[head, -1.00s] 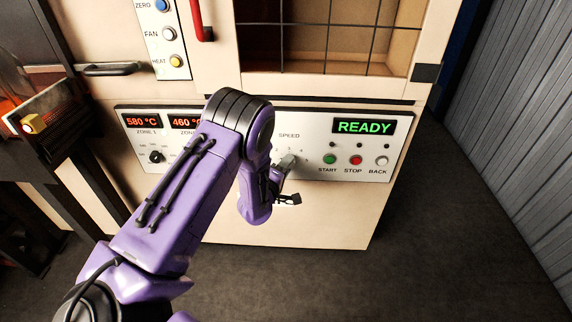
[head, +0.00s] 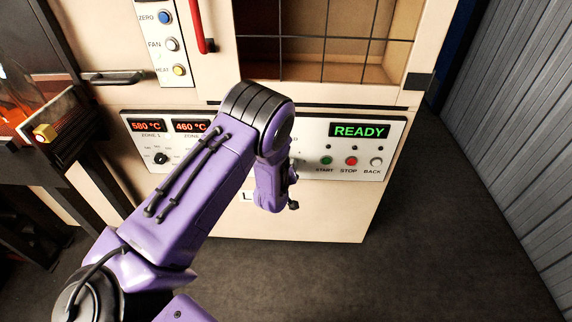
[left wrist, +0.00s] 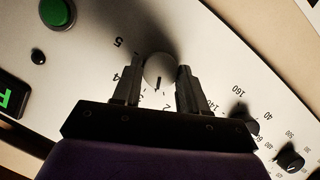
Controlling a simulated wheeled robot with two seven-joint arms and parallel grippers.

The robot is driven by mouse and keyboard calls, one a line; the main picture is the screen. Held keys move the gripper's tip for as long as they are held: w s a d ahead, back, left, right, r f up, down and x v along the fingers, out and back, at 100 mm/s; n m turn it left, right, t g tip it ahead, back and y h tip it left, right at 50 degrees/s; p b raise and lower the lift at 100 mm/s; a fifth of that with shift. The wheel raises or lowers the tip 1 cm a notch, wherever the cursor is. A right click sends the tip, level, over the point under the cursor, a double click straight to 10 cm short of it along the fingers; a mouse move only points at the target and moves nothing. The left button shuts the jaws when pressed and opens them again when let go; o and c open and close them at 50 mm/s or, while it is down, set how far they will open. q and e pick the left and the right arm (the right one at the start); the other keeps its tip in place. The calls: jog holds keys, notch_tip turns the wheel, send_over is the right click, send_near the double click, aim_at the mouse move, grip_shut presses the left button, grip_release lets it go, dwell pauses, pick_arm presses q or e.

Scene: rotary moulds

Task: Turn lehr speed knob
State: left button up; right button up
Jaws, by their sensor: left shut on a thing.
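The lehr speed knob (left wrist: 160,69) is a round, pale grey knob with a dark pointer line, on the white control panel (left wrist: 205,75). In the left wrist view the line points down, towards the gap between the marks 3 and 2. My left gripper (left wrist: 157,73) is shut on the knob, one finger on each side. In the head view my purple left arm hides the knob, the fingers and most of the SPEED label. My right gripper is in no view.
The panel's READY display (head: 360,131) is lit green. Zone knobs (left wrist: 290,160) lie on the other side. The floor to the right is clear.

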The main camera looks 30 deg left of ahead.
pick_arm(q)
jog(key=m+y, duration=0.1)
jog(key=m+g, duration=0.1)
jog(key=m, duration=0.1)
jog(key=shift+w+d+r+y, duration=0.1)
jog(key=shift+w+d+y, duration=0.1)
jog(key=shift+y, duration=0.2)
jog(key=shift+p, duration=0.3)
jog(key=o, duration=1.1)
jog(key=shift+c, duration=0.2)
jog(key=v, duration=1)
jog(key=shift+d+r, duration=0.2)
jog(key=shift+r, duration=0.05)
